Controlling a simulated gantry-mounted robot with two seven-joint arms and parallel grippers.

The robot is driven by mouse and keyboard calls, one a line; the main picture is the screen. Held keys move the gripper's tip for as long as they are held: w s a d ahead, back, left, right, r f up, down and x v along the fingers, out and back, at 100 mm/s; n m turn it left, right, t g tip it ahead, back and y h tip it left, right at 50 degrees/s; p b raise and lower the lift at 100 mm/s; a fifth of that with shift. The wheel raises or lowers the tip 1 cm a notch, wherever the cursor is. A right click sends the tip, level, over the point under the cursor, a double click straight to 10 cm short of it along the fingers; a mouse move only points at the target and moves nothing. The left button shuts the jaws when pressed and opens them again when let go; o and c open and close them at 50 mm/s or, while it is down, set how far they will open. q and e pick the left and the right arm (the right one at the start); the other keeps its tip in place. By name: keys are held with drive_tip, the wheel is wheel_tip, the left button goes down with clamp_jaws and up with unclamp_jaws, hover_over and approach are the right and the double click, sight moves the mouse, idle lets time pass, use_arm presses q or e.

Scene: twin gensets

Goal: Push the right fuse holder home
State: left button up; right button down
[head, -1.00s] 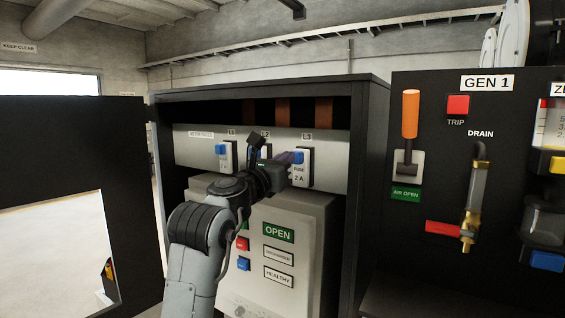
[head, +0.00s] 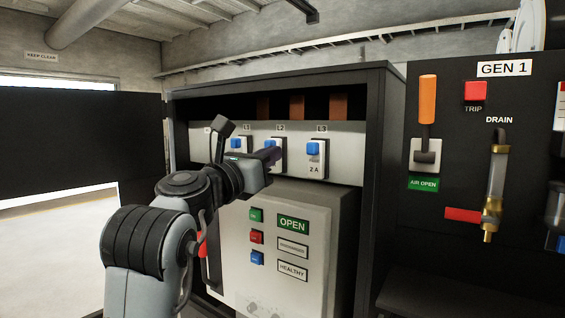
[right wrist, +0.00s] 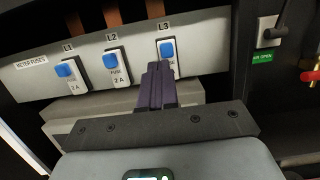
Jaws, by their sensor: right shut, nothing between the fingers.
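The right fuse holder, L3, is a white block with a blue front (head: 314,149), at the right end of the grey meter-fuse panel. In the right wrist view L3 (right wrist: 167,48) stands just beyond my fingertips, which cover its lower part. My right gripper (head: 273,156) is shut and empty. In the head view its dark fingers overlap the middle holder, L2 (head: 282,165), and appear in front of the panel, clear of L3. The gripper also shows in the right wrist view (right wrist: 157,72). I cannot tell how far L3 sticks out. My left gripper is not in view.
The L1 holder (head: 238,145) is at the left. A grey box with an OPEN label (head: 293,224) juts out below the panel. The cabinet side wall (head: 377,150) stands right of L3. The open door (head: 80,145) is at the left.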

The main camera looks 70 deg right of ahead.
drive_tip(key=shift+v, duration=0.9)
drive_tip(key=shift+r, duration=0.2)
drive_tip(key=shift+w, duration=0.1)
